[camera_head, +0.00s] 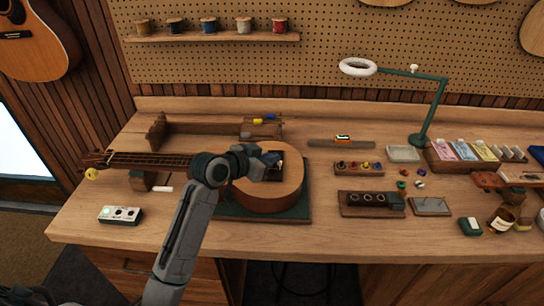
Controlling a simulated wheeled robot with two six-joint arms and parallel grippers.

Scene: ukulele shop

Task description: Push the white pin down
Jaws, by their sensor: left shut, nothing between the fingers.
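A ukulele (283,193) with a round tan body lies face up on a dark green mat (236,215), its neck (150,160) pointing left. My left gripper (277,160) is shut and empty, over the dark bridge area (272,177) of the ukulele. The gripper and wrist cover part of the body and strings. I cannot make out the white pin; a tiny pale spot shows beside the fingertips, but it is too small to tell. Whether the fingertips touch anything is also unclear. My right gripper is not in view.
A white stick (163,189) and a small white box (120,215) lie left on the wooden bench (75,222).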

